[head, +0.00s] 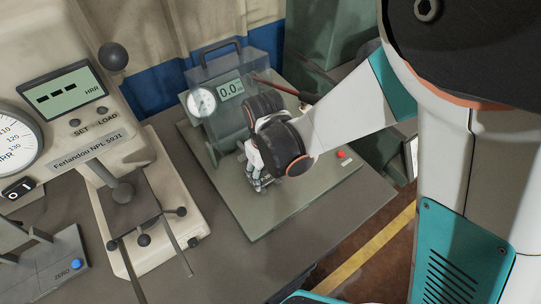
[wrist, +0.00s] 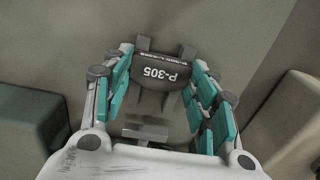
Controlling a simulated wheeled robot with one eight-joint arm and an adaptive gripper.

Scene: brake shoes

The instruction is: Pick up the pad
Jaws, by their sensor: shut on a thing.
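The pad is a dark grey block marked "P-305" (wrist: 160,72), seen in the wrist view between the fingers of my gripper (wrist: 160,85). The teal-lined fingers are closed on it from both sides. In the head view my gripper (head: 258,180) points down over the grey-green base plate of a bench gauge (head: 275,205). There my wrist and fingers hide most of the pad. I cannot tell whether the pad touches the surface beneath it.
A gauge with a clear guard (head: 225,75) and a 0.0 display (head: 230,90) stands just behind my gripper. A cream hardness tester (head: 85,140) is at the left. A red button (head: 341,154) sits on the base plate's right side. Bare bench (head: 215,250) shows in front.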

